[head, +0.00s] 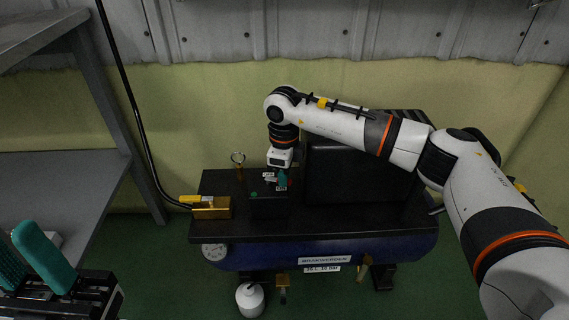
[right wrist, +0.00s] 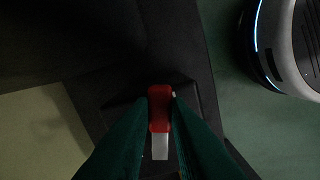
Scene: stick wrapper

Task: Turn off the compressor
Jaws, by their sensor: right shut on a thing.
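The compressor (head: 330,222) has a black top plate and a dark blue tank, and stands against the yellow-green wall. On its top is a small black switch box (head: 262,206) with small labels. My right gripper (head: 283,181) reaches down to this box from above. In the right wrist view its green fingers (right wrist: 158,125) are shut on a red knob (right wrist: 160,105), with a white part below it. The fingers hide part of the knob and box. My left gripper (head: 38,262) is at the lower left, its green fingers apart and empty.
A brass fitting (head: 211,208) with a yellow plug and black hose sits at the compressor's left end. A large black block (head: 345,178) stands right of the switch box. A grey shelf (head: 75,190) is at left.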

